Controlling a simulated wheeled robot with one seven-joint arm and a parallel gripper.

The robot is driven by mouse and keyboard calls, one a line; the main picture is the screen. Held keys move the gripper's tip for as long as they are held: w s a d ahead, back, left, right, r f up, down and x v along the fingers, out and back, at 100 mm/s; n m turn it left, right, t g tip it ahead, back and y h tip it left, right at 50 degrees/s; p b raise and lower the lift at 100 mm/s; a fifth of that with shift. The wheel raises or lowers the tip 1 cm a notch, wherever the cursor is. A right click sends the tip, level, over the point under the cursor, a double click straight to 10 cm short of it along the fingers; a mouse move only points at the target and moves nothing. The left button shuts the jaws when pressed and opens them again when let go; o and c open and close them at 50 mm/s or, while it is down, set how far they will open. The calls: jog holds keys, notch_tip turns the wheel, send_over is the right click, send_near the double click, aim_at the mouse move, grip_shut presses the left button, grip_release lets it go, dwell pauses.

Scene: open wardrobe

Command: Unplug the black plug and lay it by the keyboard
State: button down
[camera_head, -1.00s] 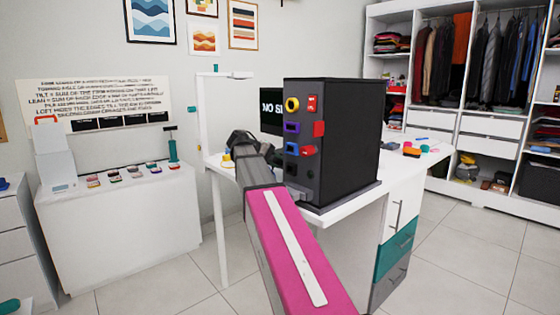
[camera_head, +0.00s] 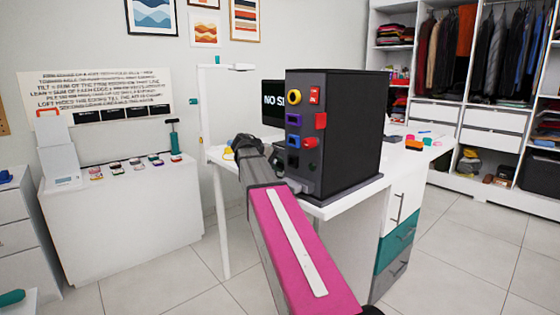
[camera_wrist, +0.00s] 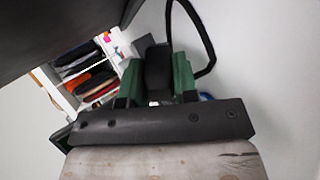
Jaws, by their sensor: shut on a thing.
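In the wrist view my gripper (camera_wrist: 157,84) has green fingers shut on the black plug (camera_wrist: 157,66), with a black cable looping up and to the right. In the head view my gripper (camera_head: 243,147) is at the left side of the black tower (camera_head: 350,130) on the white desk. The plug cannot be made out clearly there, and I cannot tell whether it touches a socket. The tower's front carries yellow, red, purple and blue ports or connectors. The keyboard is not visible in either view.
A monitor (camera_head: 272,98) stands behind the tower. Small coloured items (camera_head: 414,143) lie on the desk (camera_head: 400,165) at its right. A white side table (camera_head: 120,225) with a row of small items is at the left. An open wardrobe (camera_head: 470,140) stands behind.

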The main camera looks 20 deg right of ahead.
jog(key=shift+f, duration=0.55)
jog(key=c, duration=0.8)
grip_release()
jog(key=shift+o, duration=0.4)
jog(key=shift+o, duration=0.5)
jog(key=a+r, duration=0.3)
jog(key=r, duration=0.4)
jog(key=shift+w+a, duration=0.2)
jog(key=shift+w, duration=0.05)
